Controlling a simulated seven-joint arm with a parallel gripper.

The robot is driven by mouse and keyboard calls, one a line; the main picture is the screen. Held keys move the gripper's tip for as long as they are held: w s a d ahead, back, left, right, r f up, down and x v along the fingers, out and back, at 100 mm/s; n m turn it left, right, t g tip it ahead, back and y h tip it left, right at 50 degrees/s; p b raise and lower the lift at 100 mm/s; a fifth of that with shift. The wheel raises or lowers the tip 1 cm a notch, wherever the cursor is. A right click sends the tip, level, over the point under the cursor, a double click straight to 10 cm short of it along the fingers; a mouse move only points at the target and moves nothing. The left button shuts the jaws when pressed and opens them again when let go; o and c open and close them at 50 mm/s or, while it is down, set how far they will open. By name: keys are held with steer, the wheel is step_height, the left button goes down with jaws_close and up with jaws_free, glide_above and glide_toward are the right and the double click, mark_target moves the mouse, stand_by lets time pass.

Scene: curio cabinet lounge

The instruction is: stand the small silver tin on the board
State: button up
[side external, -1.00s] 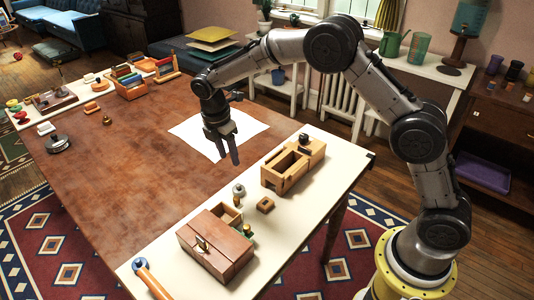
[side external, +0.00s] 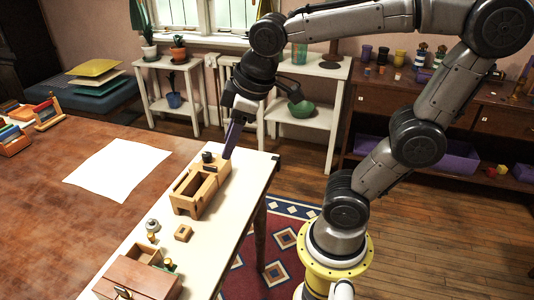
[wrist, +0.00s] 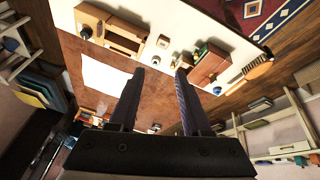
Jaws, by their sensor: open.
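My gripper (side external: 230,142) hangs above the far right end of the table, close to the far end of the wooden box (side external: 190,205). In the wrist view my gripper (wrist: 168,70) has its two dark purple fingers apart, with nothing seen between them. A small round item with a pale, metallic-looking top (side external: 152,226) stands on the white strip (side external: 128,240) along the table edge, away from my gripper. I cannot tell whether it is the silver tin. I cannot tell which surface is the board.
A small dark round item (side external: 207,157) sits at the box's far end, close to my gripper. A holed wooden block (side external: 183,233) and a reddish-brown box (side external: 140,278) are nearer. White paper (side external: 118,168) lies flat on the table. The brown tabletop is mostly clear.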

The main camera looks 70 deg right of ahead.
steer(key=s+f+m+t, duration=0.1)
steer(key=s+f+m, duration=0.1)
steer(key=s, duration=0.5)
steer(key=shift+s+f+m, duration=0.15)
steer(key=shift+s+m, duration=0.05)
steer(key=shift+m, duration=0.7)
